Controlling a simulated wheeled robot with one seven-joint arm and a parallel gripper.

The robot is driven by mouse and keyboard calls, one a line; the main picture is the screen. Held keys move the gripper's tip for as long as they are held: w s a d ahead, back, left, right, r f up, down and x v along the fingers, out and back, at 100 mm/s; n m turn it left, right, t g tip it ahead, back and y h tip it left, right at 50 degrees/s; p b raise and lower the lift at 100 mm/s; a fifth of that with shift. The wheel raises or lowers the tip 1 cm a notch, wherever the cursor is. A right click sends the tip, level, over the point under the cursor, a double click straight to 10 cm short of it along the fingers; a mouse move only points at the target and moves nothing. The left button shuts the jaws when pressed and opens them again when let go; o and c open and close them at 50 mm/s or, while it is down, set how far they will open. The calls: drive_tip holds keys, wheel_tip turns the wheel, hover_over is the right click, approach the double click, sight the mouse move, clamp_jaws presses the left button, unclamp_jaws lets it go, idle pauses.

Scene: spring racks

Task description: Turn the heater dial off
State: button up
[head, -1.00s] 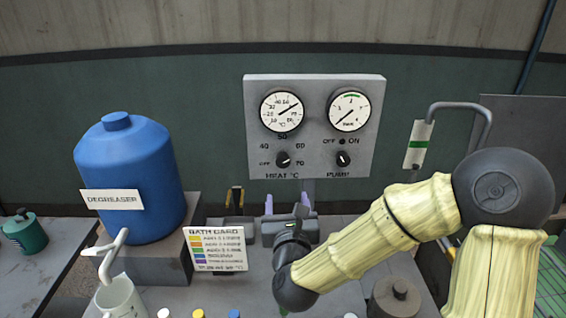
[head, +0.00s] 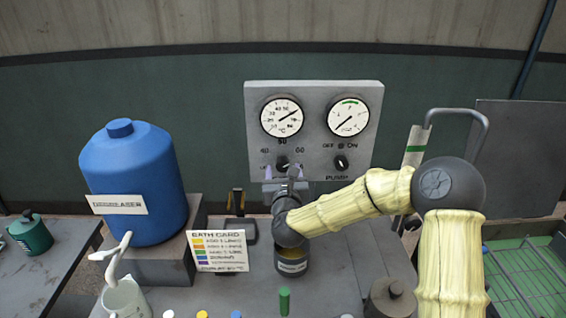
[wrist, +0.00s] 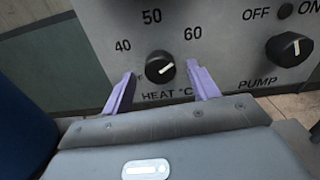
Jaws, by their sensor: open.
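The heater dial (head: 283,163) is a small black knob with a white pointer line, on the grey control panel (head: 315,100) above the "HEAT °C" label. In the wrist view the dial (wrist: 159,67) shows between my fingertips, with its pointer tilted up to the right toward the 60 mark. My gripper (head: 283,174) is open, with one purple finger on each side of the dial. The wrist view shows my gripper (wrist: 161,83) apart from the dial, with a gap on both sides. The fingers partly hide the lower scale marks, including the OFF mark.
The pump knob (head: 341,162) is to the right of the heater dial. Two gauges sit above. A blue degreaser jug (head: 134,180) stands at left, beside a bath card (head: 220,251). A dark jar (head: 291,264) stands below my wrist.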

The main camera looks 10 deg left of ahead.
sight(283, 167)
drive_tip(key=shift+p+x, duration=0.3)
drive_tip(key=shift+x, duration=1.35)
drive_tip(key=shift+s+a, duration=0.1)
drive_tip(key=shift+s, duration=0.05)
drive_tip(key=shift+c, duration=0.2)
drive_tip(key=c, duration=0.9)
drive_tip(key=shift+c, duration=0.2)
